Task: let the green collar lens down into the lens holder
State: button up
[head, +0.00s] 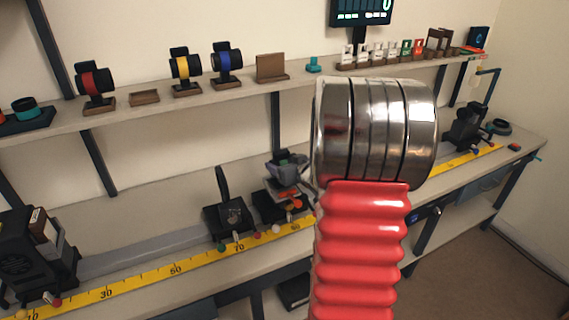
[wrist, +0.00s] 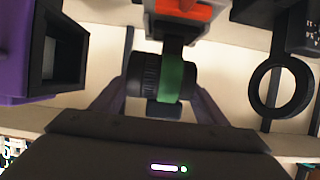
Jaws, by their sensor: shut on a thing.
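The green collar lens (wrist: 174,80) is a short dark barrel with a green band, in the middle of the wrist view. My gripper (wrist: 161,88) is shut on it, with one finger on each side. A dark post with an orange-red part (wrist: 182,10) shows above the lens in that view. I cannot tell whether the lens touches it. In the head view, my grey gripper (head: 286,163) is small and sits over a dark carriage (head: 268,207), which looks like the lens holder. My red ribbed arm hides its right side, and the lens is not clear there.
A dark carriage with an upright plate (head: 230,215) stands just left of the gripper. A black ring (wrist: 258,88) is at right and a purple box (wrist: 15,50) at left in the wrist view. A yellow scale (head: 140,282) runs along the bench. A shelf (head: 215,93) holds banded lenses.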

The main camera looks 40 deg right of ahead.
jog(key=shift+f, duration=0.55)
dwell(0.5)
jog(key=o, duration=1.5)
jog(key=shift+f, duration=0.1)
jog(key=shift+s, duration=0.15)
jog(key=v, duration=1.3)
jog(key=shift+s+a, duration=0.1)
jog(key=shift+s, duration=0.15)
jog(key=shift+r, duration=0.25)
